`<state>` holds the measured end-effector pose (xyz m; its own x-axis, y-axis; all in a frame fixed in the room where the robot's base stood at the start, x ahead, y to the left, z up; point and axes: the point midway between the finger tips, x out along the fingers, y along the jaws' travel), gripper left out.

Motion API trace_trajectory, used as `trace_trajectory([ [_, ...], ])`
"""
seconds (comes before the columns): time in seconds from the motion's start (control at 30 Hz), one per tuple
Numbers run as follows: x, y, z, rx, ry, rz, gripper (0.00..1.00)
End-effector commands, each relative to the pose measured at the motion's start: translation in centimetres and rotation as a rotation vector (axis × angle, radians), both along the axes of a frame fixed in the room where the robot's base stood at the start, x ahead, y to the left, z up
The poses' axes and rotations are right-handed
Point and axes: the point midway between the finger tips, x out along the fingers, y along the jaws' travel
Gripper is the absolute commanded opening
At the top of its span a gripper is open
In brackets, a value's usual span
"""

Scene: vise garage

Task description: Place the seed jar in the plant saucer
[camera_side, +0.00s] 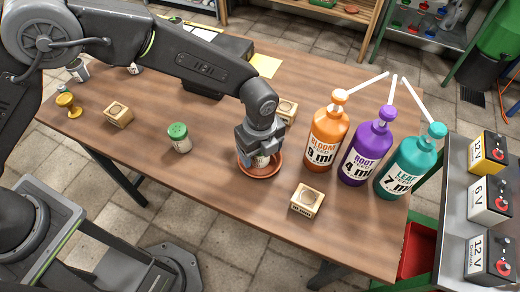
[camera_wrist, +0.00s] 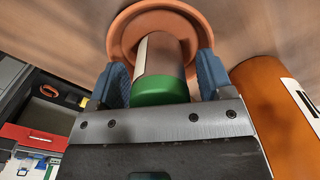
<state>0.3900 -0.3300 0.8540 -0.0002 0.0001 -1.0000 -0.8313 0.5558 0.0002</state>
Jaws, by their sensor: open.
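A jar with a green lid (camera_wrist: 160,90) and a pale label stands in the terracotta plant saucer (camera_wrist: 122,32) in the wrist view. In the side view the saucer (camera_side: 261,176) is on the table, left of the orange bottle, with the jar (camera_side: 262,161) partly hidden by my gripper. My gripper (camera_side: 260,150) is low over the saucer. Its blue fingers (camera_wrist: 163,78) are open, one on each side of the jar, with small gaps visible. Another green-lidded jar (camera_side: 179,138) stands on the table to the left. I cannot read either label.
Pump bottles in orange (camera_side: 328,138), purple (camera_side: 367,152) and teal (camera_side: 409,167) stand close on the right. A wooden block (camera_side: 307,200) is in front right, another (camera_side: 287,111) behind my gripper, and a third (camera_side: 118,115) at left. The front middle of the table (camera_side: 215,185) is clear.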

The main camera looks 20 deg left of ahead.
Motion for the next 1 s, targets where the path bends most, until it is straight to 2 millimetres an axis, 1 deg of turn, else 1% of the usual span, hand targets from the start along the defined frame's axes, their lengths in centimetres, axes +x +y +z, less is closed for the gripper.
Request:
trace_trajectory([
  [0.17,0.1,0.0,3.1,-0.003,-0.004,0.0,0.73],
  [0.3,0.1,0.0,6.2,-0.003,-0.005,0.0,0.73],
  [0.4,0.1,-0.1,8.2,-0.003,-0.004,0.0,0.73],
  [0.5,0.1,0.0,9.8,-0.002,-0.003,0.0,0.73],
  [0.6,0.0,0.0,10.9,-0.002,-0.002,0.0,0.73],
  [0.7,0.0,0.0,11.5,-0.001,-0.001,0.0,0.73],
  [1.0,0.0,0.1,11.9,-0.001,-0.002,0.005,0.73],
])
